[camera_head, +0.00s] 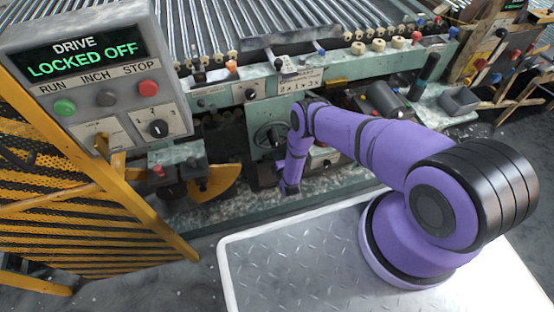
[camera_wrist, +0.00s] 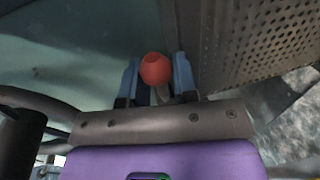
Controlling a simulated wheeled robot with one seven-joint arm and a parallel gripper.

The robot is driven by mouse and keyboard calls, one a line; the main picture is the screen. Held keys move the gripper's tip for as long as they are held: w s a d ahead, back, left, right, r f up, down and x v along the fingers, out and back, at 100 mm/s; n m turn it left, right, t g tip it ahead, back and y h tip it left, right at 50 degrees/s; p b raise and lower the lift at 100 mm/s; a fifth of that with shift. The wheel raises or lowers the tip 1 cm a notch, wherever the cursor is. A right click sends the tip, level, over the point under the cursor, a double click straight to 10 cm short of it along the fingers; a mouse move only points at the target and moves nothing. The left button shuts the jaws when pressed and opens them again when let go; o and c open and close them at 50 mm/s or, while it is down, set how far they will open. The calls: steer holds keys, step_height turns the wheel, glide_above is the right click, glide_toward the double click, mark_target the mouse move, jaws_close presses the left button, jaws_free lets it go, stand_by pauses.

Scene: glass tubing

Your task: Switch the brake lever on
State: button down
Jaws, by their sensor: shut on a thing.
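A lever with a round red knob (camera_wrist: 155,69) shows in the wrist view. My gripper (camera_wrist: 157,78) has its two blue fingers on either side of the knob and is shut on the lever. The knob stands up between the fingertips, and a short pale part of the shaft shows below it. In the head view my purple arm reaches to the green machine front, and the arm's end hides the gripped lever there. I cannot read any marking that tells the lever's on or off position.
A control box (camera_head: 95,75) at the left reads "DRIVE LOCKED OFF". A yellow mesh guard (camera_head: 70,200) stands below it. In the wrist view a perforated metal panel (camera_wrist: 245,40) is close to the right finger, and a dark curved bar (camera_wrist: 35,105) is at the left.

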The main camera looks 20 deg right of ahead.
mark_target(273, 151)
steer(key=shift+r, duration=0.1)
steer(key=n, duration=0.1)
steer(key=r+n, duration=0.1)
steer(key=n, duration=0.1)
steer(key=shift+a+r+h, duration=0.25)
steer(key=shift+r+h, duration=0.05)
steer(key=shift+h, duration=0.1)
steer(key=shift+a+r+n+h, duration=0.25)
steer(key=shift+r+n+h, duration=0.25)
steer(key=shift+n, duration=0.7)
steer(key=shift+a+r+n+t+h, duration=0.2)
steer(key=shift+a+r+n, duration=0.1)
steer(key=shift+n, duration=0.5)
steer(key=shift+a+r+n+t+h, duration=0.1)
steer(key=shift+a+r+n+h, duration=0.15)
steer(key=shift+n, duration=0.55)
steer(key=shift+a+r+n+t+h, duration=0.15)
steer(key=shift+a+r+n, duration=0.2)
steer(key=shift+n, duration=0.45)
steer(key=c, duration=0.9)
jaws_free()
steer(key=shift+s, duration=0.15)
